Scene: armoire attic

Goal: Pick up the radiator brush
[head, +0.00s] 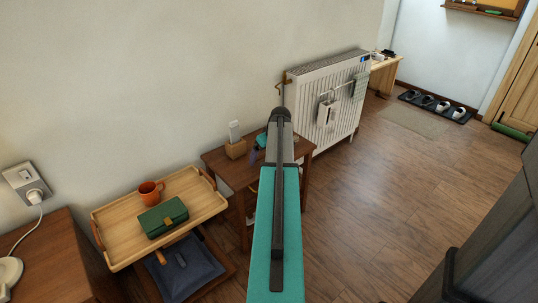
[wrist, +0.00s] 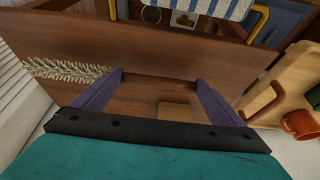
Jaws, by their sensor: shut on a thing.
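The radiator brush (wrist: 66,70) shows in the wrist view as a long strip of pale bristles on the left. It lies over the brown side table (wrist: 70,28), with its bristle end close to my left finger. A brown stretch that may be its handle runs between my fingers. My gripper (wrist: 160,76) has two purple fingers set apart, shut on the brush; the exact contact is hard to see. In the head view my gripper is low over the side table (head: 222,166), and my arm hides most of the brush.
A wooden block holder (head: 236,149) stands on the side table by the wall. The white radiator (head: 330,100) is to its right. A wooden tray (head: 112,245) with an orange mug (head: 151,192) and a green case (head: 163,217) is at left. Open floor (head: 390,200) lies right.

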